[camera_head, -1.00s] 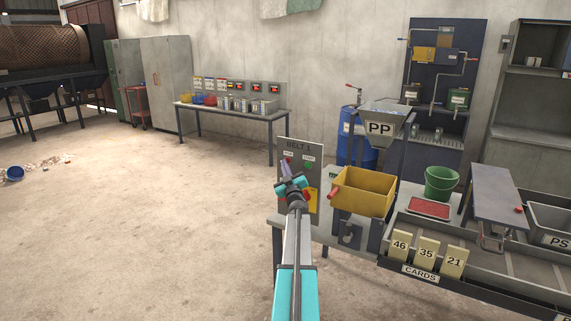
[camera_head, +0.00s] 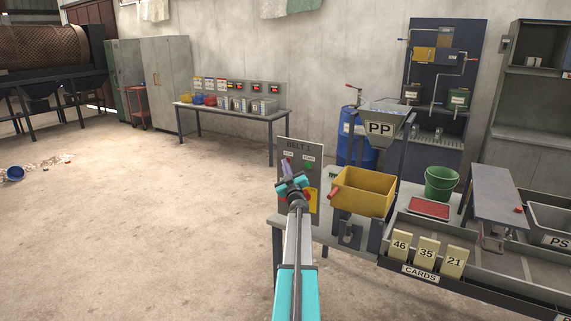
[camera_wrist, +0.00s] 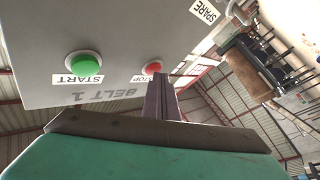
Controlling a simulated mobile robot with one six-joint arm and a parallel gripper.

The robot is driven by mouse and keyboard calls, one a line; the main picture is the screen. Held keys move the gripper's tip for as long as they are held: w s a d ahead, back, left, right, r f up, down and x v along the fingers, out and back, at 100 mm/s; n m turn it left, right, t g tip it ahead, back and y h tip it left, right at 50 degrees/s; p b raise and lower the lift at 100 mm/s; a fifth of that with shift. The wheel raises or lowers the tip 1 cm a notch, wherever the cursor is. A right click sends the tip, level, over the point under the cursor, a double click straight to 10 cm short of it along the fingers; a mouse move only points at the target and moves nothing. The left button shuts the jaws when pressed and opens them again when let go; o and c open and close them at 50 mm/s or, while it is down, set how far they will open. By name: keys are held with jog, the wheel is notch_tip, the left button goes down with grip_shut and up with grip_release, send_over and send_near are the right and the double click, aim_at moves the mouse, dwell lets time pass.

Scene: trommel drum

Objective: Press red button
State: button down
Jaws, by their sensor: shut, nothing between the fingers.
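The grey BELT 1 panel (camera_head: 306,147) stands upright at the end of the near table. In the wrist view, the panel (camera_wrist: 40,35) shows a green START button (camera_wrist: 85,64) and a red STOP button (camera_wrist: 152,67). My gripper (camera_wrist: 162,78) is shut and empty, its fingertips just beside the red button and overlapping it in the picture. I cannot tell whether they touch. In the head view my gripper (camera_head: 286,165) is in front of the panel's left part and hides the red button there. The green button (camera_head: 308,165) shows right of it.
A yellow bin (camera_head: 362,191) with a red handle stands right of the panel. A SPARE label (camera_wrist: 204,11) shows in the wrist view. Open floor (camera_head: 140,220) lies to the left.

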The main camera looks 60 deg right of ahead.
jog(key=shift+a+b, duration=0.55)
jog(key=shift+a, duration=0.3)
jog(key=shift+a, duration=0.1)
jog(key=shift+a+b, duration=1.25)
jog(key=shift+a, duration=1.2)
